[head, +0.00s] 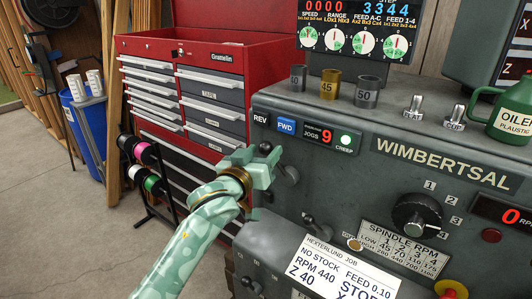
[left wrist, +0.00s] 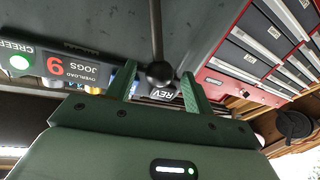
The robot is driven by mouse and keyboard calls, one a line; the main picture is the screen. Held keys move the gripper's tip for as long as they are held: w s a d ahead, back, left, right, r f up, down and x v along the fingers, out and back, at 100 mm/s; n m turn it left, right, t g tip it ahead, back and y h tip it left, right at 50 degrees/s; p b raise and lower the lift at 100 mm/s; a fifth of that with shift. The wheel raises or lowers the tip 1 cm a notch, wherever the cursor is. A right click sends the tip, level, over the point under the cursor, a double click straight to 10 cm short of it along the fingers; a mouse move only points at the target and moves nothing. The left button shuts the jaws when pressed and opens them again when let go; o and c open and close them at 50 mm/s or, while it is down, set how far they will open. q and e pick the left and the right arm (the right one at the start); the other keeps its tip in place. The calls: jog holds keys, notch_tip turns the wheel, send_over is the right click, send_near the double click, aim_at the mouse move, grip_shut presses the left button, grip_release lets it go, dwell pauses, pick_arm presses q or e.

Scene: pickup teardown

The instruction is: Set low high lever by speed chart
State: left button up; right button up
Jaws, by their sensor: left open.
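A lever with a black ball knob (head: 265,147) stands out from the grey lathe headstock (head: 340,135), left of the WIMBERTSAL plate. My left gripper (head: 261,162) is open around this knob. In the left wrist view the knob (left wrist: 160,73) shows between the two green fingers, with gaps beside it; contact is unclear. The spindle RPM chart (head: 402,247) has LOW and HIGH rows. A job card (head: 345,270) reads RPM 440 and FEED 0.10. A black speed knob (head: 417,215) sits among numbers 1 to 4. My right gripper is out of view.
A second lever (head: 316,226) is below my left gripper. Numbered cylinders (head: 330,85) and a green oiler (head: 512,110) stand on top. A red tool chest (head: 205,95) is behind. Open floor (head: 60,215) lies left.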

pick_arm(q)
jog(key=shift+x, duration=1.25)
grip_shut()
jog(key=shift+s+d+r+m+p, duration=0.45)
jog(key=shift+s+d+m+p, duration=0.15)
jog(key=shift+m+p, duration=0.3)
jog(key=d+m, duration=0.1)
jog(key=s+m+p, duration=0.1)
jog(key=shift+s+d+r+m+h, duration=0.1)
jog(key=shift+d+m+h, duration=0.2)
jog(key=shift+d+m, duration=0.1)
jog(key=d+m, duration=0.1)
jog(key=s+m+p, duration=0.1)
jog(key=shift+s+d+m+t+h, duration=0.1)
jog(key=shift+d+m+t+h, duration=0.2)
jog(key=shift+d+t, duration=0.1)
jog(key=shift+s+d+f+m+h, duration=0.15)
jog(key=shift+s+d+f+m, duration=0.15)
jog(key=shift+m, duration=0.3)
jog(key=shift+s+d+f+m+h, duration=0.1)
jog(key=shift+s+d+m, duration=0.1)
jog(key=shift+d+m, duration=0.3)
jog(key=shift+s+d+f+m+h, duration=0.15)
jog(key=shift+s+d+f+m, duration=0.1)
jog(key=shift+m, duration=0.45)
